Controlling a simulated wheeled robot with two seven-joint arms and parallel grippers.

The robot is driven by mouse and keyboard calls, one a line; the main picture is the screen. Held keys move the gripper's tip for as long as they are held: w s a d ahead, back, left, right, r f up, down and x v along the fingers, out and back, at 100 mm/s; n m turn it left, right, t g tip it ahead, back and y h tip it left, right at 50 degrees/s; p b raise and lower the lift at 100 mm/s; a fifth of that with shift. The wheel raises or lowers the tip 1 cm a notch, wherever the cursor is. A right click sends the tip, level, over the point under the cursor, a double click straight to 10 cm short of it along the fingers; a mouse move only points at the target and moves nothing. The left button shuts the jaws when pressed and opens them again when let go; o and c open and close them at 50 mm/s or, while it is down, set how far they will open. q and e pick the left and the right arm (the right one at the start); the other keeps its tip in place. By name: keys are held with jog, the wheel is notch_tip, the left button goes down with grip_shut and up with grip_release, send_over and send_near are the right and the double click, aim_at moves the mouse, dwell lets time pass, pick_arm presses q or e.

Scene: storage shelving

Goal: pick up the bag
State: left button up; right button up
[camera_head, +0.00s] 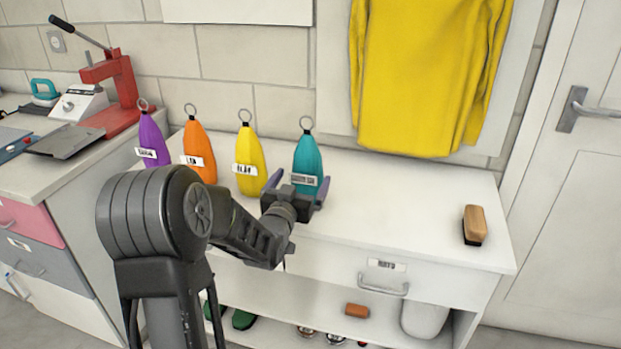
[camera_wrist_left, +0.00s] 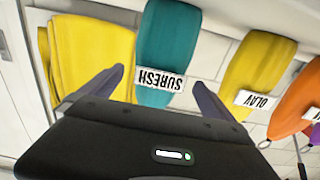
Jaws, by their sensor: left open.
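Four bags stand in a row on the white cabinet top: purple (camera_head: 152,142), orange (camera_head: 198,152), yellow (camera_head: 249,160) and teal (camera_head: 307,160). Each has a ring on top and a white name label. My left gripper (camera_head: 297,184) is open in front of the teal bag, its fingers to either side of the bag's lower part. In the left wrist view the teal bag (camera_wrist_left: 168,45), labelled SURESH, shows between the fingertips (camera_wrist_left: 160,84); contact cannot be told. The yellow bag (camera_wrist_left: 258,62) labelled OLAV is beside it. My right gripper is out of view.
A wooden brush (camera_head: 474,225) lies at the right of the cabinet top (camera_head: 400,205), with clear room between. A yellow garment (camera_head: 425,75) hangs behind. A red press (camera_head: 110,90) stands on the left counter. Shoes and a brush occupy the lower shelf (camera_head: 285,300).

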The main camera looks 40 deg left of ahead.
aim_at(310, 165)
pick_arm(q)
jog(key=shift+s, duration=0.1)
jog(key=shift+x, duration=1.3)
jog(key=shift+p+x, duration=0.55)
jog(key=shift+x, duration=2.1)
jog(key=shift+d, duration=0.1)
jog(key=c, duration=2)
